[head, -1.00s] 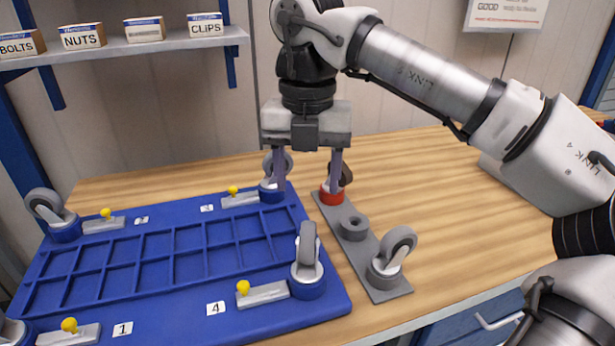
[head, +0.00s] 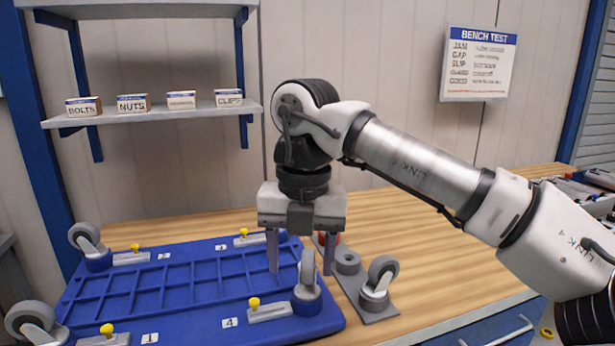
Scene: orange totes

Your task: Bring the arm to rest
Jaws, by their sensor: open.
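My gripper (head: 301,270) is open and empty, pointing down above the right end of the blue board (head: 200,325). My arm reaches in from the right, bent at the elbow. Behind the right finger, a red piece (head: 321,239) on the grey strip (head: 378,314) is partly hidden. The board's back right corner is largely hidden by the gripper.
Casters stand at the board's back left (head: 90,247) and front left (head: 34,320). Another caster (head: 379,280) stands on the grey strip. Yellow-knobbed clamps (head: 254,303) line the board. A shelf (head: 160,116) with small boxes hangs behind. The wooden bench (head: 440,240) at right is clear.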

